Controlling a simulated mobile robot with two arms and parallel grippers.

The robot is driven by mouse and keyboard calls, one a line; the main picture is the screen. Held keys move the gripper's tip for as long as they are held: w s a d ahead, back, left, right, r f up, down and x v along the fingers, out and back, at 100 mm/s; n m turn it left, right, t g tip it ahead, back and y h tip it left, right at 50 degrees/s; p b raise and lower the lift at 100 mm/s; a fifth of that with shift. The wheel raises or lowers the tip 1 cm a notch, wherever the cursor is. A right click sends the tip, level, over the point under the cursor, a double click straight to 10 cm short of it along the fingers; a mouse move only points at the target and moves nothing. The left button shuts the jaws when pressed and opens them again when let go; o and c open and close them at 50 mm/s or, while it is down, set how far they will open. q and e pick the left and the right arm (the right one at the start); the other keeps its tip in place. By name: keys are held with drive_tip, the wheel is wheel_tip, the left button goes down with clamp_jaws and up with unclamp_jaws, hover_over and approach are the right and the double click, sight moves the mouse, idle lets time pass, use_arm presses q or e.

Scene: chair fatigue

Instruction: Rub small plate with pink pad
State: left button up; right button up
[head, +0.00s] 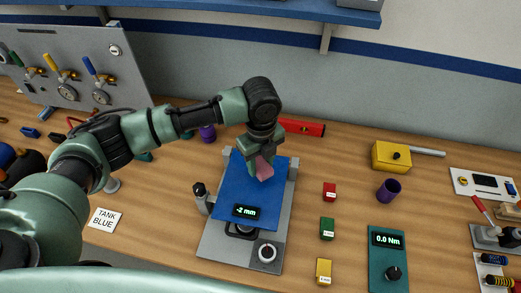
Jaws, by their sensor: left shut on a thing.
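In the head view a blue plate (239,198) lies on a grey test rig (215,245), with a small display reading "-2 mm" (247,211) at its near part. My left gripper (262,158) is over the far half of the blue plate, shut on a pink pad (264,169). The pad hangs down from the fingers, at or just above the plate; I cannot tell whether it touches. My right gripper is not in view.
Red (329,191), green (327,228) and yellow (323,270) blocks stand right of the rig. A teal torque meter (388,262), purple cup (389,189) and yellow box (391,156) are farther right. A "TANK BLUE" card (103,219) lies left. A red level (302,127) lies behind.

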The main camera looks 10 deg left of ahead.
use_arm(q)
drive_tip(key=shift+r, duration=0.5)
drive_tip(key=shift+d+r, duration=0.1)
drive_tip(key=shift+r, duration=0.3)
drive_tip(key=shift+d+r, duration=0.15)
drive_tip(key=shift+r, duration=0.75)
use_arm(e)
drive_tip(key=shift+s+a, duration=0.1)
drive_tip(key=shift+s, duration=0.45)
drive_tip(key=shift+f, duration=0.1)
